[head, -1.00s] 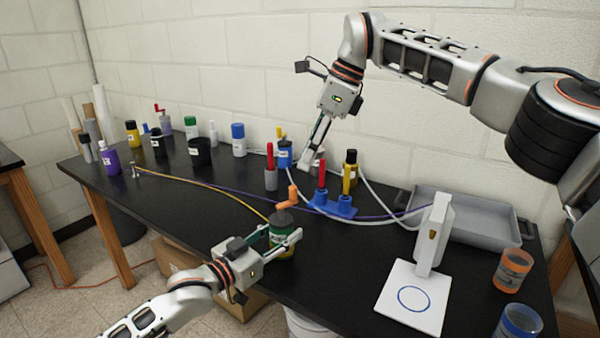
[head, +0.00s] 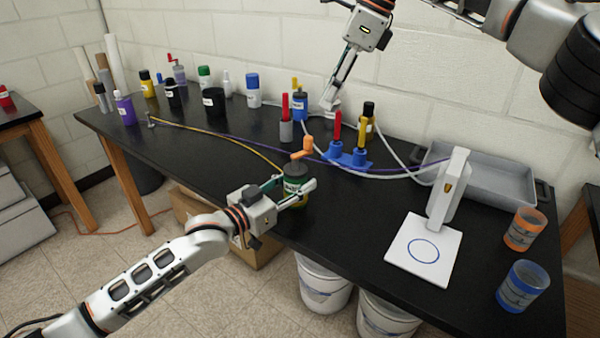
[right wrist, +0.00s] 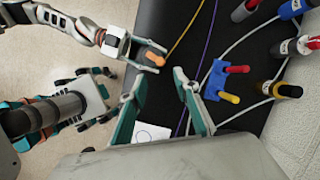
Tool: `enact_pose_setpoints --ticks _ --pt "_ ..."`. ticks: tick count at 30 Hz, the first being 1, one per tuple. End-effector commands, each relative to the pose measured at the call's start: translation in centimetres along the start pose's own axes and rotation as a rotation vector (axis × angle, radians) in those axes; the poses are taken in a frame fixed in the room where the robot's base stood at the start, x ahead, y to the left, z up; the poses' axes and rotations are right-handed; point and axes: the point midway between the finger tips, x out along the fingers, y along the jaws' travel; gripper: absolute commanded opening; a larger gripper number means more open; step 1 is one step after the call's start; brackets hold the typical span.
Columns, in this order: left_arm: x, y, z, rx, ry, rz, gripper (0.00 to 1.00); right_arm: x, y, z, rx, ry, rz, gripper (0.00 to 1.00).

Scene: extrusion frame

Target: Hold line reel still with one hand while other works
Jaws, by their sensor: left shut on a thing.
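The line reel (head: 293,171) is a dark green, labelled spool with an orange crank (head: 304,147) on top. It stands upright at the table's front edge. A yellow line (head: 222,136) runs from it to a small metal post (head: 151,120) at the left. My left gripper (head: 295,187) is shut around the reel, one finger on each side. The orange crank also shows in the right wrist view (right wrist: 155,58), by my left gripper (right wrist: 132,48). My right gripper (head: 328,103) hangs behind the reel; in the right wrist view (right wrist: 159,74) its fingers are apart and empty.
A blue stand (head: 347,155) with red and yellow handles is right of the reel. A white upright device (head: 424,250), grey tray (head: 490,182), orange cup (head: 525,230) and blue cup (head: 522,286) fill the right. Several bottles line the back.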

Motion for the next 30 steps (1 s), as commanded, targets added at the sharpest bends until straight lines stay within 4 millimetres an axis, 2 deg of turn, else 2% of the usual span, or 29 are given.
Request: enact_pose_setpoints --ticks 10,14,20,30 --pt "0.0 0.0 0.0 0.000 0.000 0.000 0.14 0.0 0.0 0.0 0.006 0.002 -0.001 0.31" --pt "0.0 0.0 0.0 0.000 0.000 0.000 0.14 0.2 0.3 0.2 0.061 0.023 -0.011 0.31" --pt "0.0 0.0 0.0 0.000 0.000 0.000 0.14 0.8 1.2 0.8 0.288 0.090 -0.066 0.31" --pt "0.0 0.0 0.0 0.000 0.000 0.000 0.14 1.5 2.8 2.1 0.764 0.159 -0.250 0.31"
